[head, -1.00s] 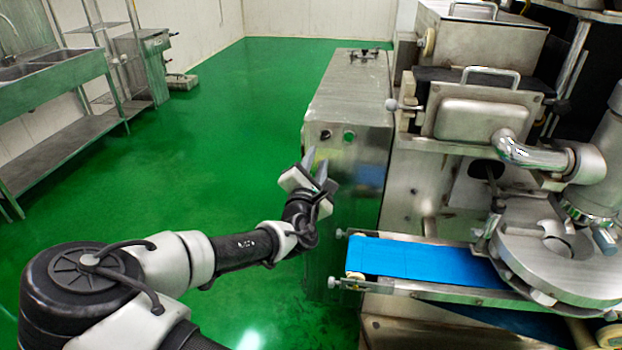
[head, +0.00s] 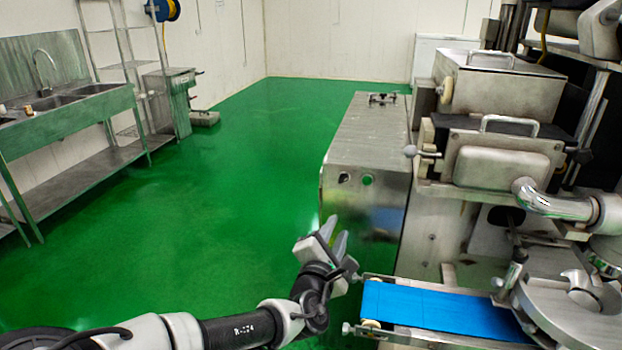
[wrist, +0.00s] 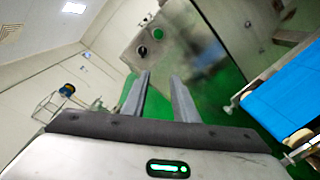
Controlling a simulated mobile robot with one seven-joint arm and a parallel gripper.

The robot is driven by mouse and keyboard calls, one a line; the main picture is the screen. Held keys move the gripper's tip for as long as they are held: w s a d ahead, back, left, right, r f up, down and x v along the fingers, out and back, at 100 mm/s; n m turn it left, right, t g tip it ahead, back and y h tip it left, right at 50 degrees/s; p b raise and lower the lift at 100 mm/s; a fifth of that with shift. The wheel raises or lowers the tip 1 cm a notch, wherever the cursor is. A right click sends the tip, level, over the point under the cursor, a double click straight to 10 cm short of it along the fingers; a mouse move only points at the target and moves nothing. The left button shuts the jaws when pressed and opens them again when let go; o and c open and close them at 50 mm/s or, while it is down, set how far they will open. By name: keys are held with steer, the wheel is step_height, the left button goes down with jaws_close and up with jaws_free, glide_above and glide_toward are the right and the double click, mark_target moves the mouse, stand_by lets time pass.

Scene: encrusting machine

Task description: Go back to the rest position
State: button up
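My gripper (head: 334,236) is in front of the steel cabinet of the encrusting machine (head: 365,150), at the lower middle of the head view. In the wrist view my gripper (wrist: 160,82) shows two grey fingers standing apart with nothing between them. Beyond the fingertips is the cabinet's panel (wrist: 190,55) with a green button (wrist: 158,34) and a dark button (wrist: 142,51). I cannot tell the exact gap between the fingers and the cabinet.
The blue conveyor belt (head: 435,310) lies just right of my gripper, with the steel machine (head: 505,165) behind it. A steel sink table (head: 70,115) and shelf stand at the left. The green floor (head: 220,190) between is clear.

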steer(key=s+d+f+m+g+p, duration=0.1)
steer(key=s+d+f+m+g, duration=0.25)
steer(key=f+m, duration=0.2)
steer(key=s+a+f+m+g+y+p, duration=0.2)
steer(key=s+f+m+g+y, duration=0.1)
steer(key=s+m+g, duration=0.35)
steer(key=s+a+r+m+g+y+p, duration=0.1)
steer(key=s+a+r+m+y+p, duration=0.15)
steer(key=r, duration=0.45)
steer(key=s+a+r+m+y+p, duration=0.1)
steer(key=s+r+m+y, duration=0.15)
steer(key=r, duration=0.55)
steer(key=s+d+r+m+h+p, duration=0.1)
steer(key=s+d+r+m, duration=0.1)
steer(key=s+r, duration=0.4)
steer(key=s+d+r+m+h+p, duration=0.1)
steer(key=s+d+r+m, duration=0.1)
steer(key=s+r, duration=0.4)
step_height(320, 180, up, 4)
steer(key=shift+d+f+t, duration=0.25)
steer(key=shift+d+t, duration=0.15)
steer(key=shift+d, duration=0.45)
steer(key=shift+s, duration=0.1)
